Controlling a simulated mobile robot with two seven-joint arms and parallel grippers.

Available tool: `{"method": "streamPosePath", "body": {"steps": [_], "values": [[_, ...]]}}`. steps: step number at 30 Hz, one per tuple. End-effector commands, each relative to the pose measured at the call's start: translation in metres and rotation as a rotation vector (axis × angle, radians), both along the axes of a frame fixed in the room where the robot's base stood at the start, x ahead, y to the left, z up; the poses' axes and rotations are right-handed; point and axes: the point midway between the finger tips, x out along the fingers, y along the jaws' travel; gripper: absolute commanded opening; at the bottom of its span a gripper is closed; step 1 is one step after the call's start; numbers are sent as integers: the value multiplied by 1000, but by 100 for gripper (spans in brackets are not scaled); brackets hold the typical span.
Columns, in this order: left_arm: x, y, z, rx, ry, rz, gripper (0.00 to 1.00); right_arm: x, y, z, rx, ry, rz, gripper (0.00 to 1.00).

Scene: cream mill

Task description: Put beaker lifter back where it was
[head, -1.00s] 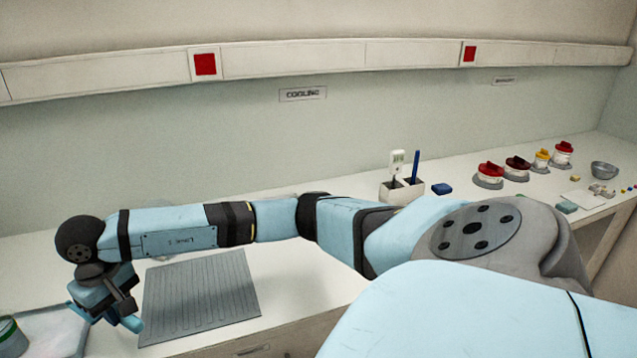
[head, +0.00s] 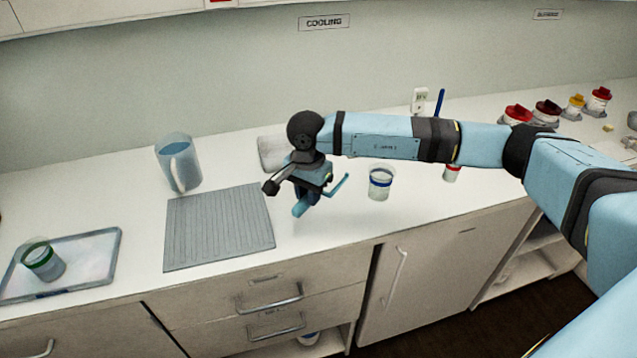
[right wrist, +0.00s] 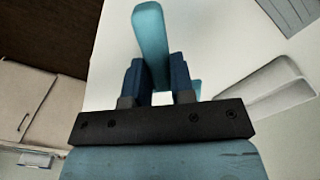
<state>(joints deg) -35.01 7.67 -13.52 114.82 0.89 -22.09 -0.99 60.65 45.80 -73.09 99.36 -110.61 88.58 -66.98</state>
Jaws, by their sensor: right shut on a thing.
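The beaker lifter (right wrist: 150,40) is a teal piece held between the dark blue fingers of my right gripper (right wrist: 158,78) in the right wrist view. In the head view, my right gripper (head: 312,188) is shut on the lifter (head: 302,208) and hangs over the counter, just right of the grey ribbed mat. Part of the lifter is hidden behind the gripper. A shallow pale tray (head: 272,152) lies behind the gripper, partly covered by it; a pale tray also shows at the right of the right wrist view (right wrist: 265,92). My left gripper is not in view.
A grey ribbed mat (head: 220,228) lies on the counter. A large jug (head: 178,165) stands behind it. A blue-banded beaker (head: 380,184) stands right of the gripper. A green-banded beaker (head: 43,262) rests on a tray (head: 95,265) at left. The counter front is clear.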

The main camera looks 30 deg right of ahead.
Motion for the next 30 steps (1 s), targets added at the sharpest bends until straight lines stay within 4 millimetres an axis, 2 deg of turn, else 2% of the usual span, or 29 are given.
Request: {"method": "streamPosePath", "body": {"steps": [3, 9, 17, 30], "values": [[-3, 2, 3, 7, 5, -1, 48, -1, -8, 1, -1, -1, -185, 0], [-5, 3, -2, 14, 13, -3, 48, -2, -13, -4, 2, 1, -324, 0], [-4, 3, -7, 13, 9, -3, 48, -2, -13, -19, 2, 1, -330, 0], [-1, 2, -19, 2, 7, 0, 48, -2, -13, -66, 2, 1, -329, 0]]}}
